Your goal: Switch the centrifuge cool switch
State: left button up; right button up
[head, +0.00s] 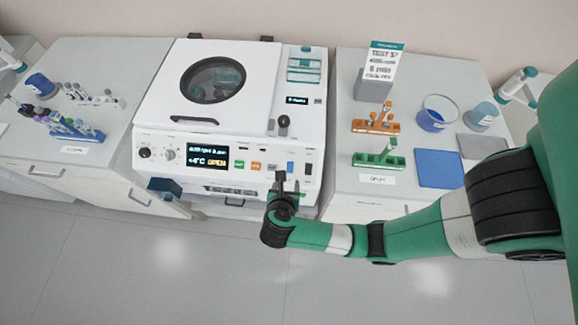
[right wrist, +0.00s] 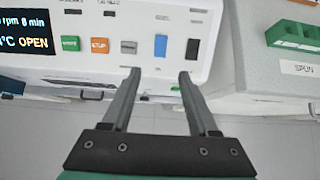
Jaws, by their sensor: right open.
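The white centrifuge (head: 250,125) stands in the middle of the head view, with a round lid window and a front panel. Its display (head: 215,158) reads OPEN. The panel's right part holds a grey switch (right wrist: 128,47), a blue switch (right wrist: 161,46) and a black switch (right wrist: 193,48). I cannot read which is the cool switch. My right gripper (head: 289,182) is open and empty in front of the panel. In the right wrist view its fingertips (right wrist: 159,76) lie just below the blue switch, spread to either side of it; contact cannot be told. My left gripper is not in view.
A green WRITE button (right wrist: 70,44) and an orange SETUP button (right wrist: 99,45) sit left of the switches. The right counter holds an orange rack (head: 375,126), a green rack (head: 378,160) and a blue mat (head: 438,168). Tube racks stand on the left counter (head: 105,150).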

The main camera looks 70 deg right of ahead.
aim_at(290, 170)
jog(key=b+x, duration=0.2)
jog(key=x, duration=0.7)
jog(key=shift+s, duration=0.1)
jog(key=shift+d+f, duration=0.4)
jog(key=shift+c, duration=0.3)
grip_shut()
